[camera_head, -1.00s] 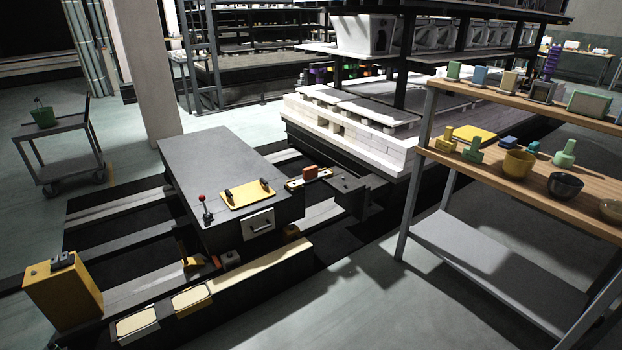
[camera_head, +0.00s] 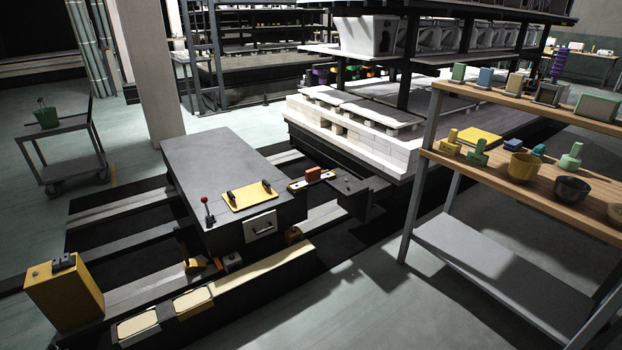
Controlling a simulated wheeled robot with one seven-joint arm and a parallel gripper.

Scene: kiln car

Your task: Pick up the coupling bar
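A short flat bar with a red-brown block on top (camera_head: 313,175), which looks like the coupling bar, lies between the dark grey transfer machine (camera_head: 205,160) and the dark hitch plate (camera_head: 346,184) of the kiln car. Its pale, yellowish left end shows near the machine's right edge. Its right end reaches the hitch plate; I cannot tell if it is fastened there. My gripper is not in view.
A yellow post box (camera_head: 65,293) stands at the lower left. A wooden-topped shelf rack (camera_head: 440,160) stands at the right. The floor between is clear (camera_head: 345,285).

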